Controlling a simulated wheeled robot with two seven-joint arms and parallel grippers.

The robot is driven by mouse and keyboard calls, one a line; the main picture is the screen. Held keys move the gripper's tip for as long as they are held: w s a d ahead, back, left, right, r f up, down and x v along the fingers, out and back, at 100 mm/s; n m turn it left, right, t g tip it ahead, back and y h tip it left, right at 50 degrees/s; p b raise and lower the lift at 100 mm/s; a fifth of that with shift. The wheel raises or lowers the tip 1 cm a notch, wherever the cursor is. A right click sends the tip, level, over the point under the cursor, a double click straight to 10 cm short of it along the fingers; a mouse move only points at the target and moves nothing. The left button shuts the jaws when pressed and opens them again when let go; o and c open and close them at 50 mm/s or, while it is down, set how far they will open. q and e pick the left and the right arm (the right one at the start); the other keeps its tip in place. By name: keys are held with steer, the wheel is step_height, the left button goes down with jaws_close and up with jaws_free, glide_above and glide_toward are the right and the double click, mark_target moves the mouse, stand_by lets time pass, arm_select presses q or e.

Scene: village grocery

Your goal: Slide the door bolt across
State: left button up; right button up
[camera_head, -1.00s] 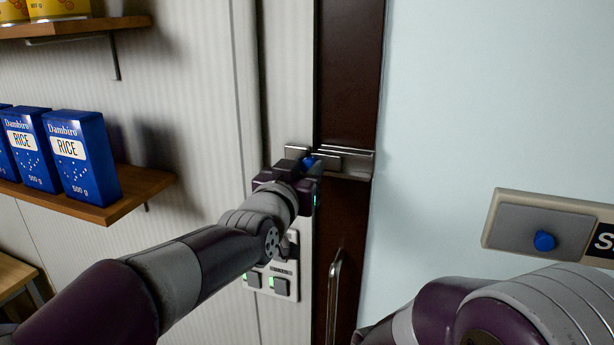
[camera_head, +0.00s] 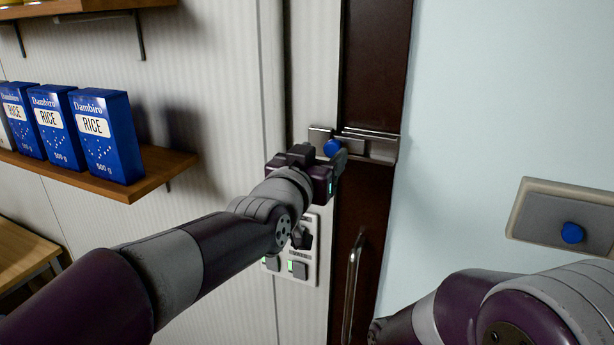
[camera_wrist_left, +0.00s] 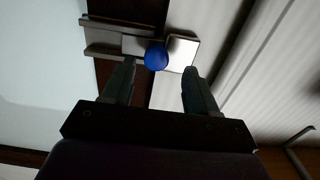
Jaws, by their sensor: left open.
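The door bolt (camera_head: 383,149) is a metal slide across the dark door edge and the pale frame. Its round blue knob (camera_head: 332,148) is at the left part of the bolt. My left gripper (camera_head: 336,166) is open and empty, just below the knob. In the left wrist view the blue knob (camera_wrist_left: 156,58) shows between and slightly beyond the two fingertips of the left gripper (camera_wrist_left: 160,68), and neither finger visibly grips it. My right arm shows at the lower right; its gripper is out of view.
A vertical door handle (camera_head: 352,285) is below the bolt. A switch panel (camera_head: 300,268) is on the wall under my left arm. A shelf (camera_head: 150,180) with blue rice boxes (camera_head: 107,135) is at left. A grey plate with a blue knob (camera_head: 572,233) is at right.

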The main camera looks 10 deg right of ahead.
arm_select(q)
steer(key=b+v, duration=0.3)
steer(key=v, duration=0.7)
steer(key=shift+s, duration=0.25)
steer(key=s+a+f+n+g+y, duration=0.1)
steer(key=a+f+g+y, duration=0.15)
steer(key=f, duration=0.65)
steer(key=s+a+f+g+y, duration=0.2)
steer(key=a+f+g, duration=0.15)
steer(key=f, duration=0.45)
steer(key=s+a+f+n+g+y, duration=0.15)
steer(key=a+f, duration=0.25)
steer(key=f, duration=0.5)
steer(key=s+a+f+n+g+y, duration=0.2)
steer(key=s+a+f+g, duration=0.1)
steer(key=a+f, duration=0.3)
steer(key=s+a+f+n+g+y, duration=0.2)
steer(key=s+a+f, duration=0.4)
steer(key=a, duration=0.4)
steer(key=shift+s+a+f+g, duration=0.3)
steer(key=shift+s+f+g, duration=0.05)
steer(key=shift+f+g, duration=0.3)
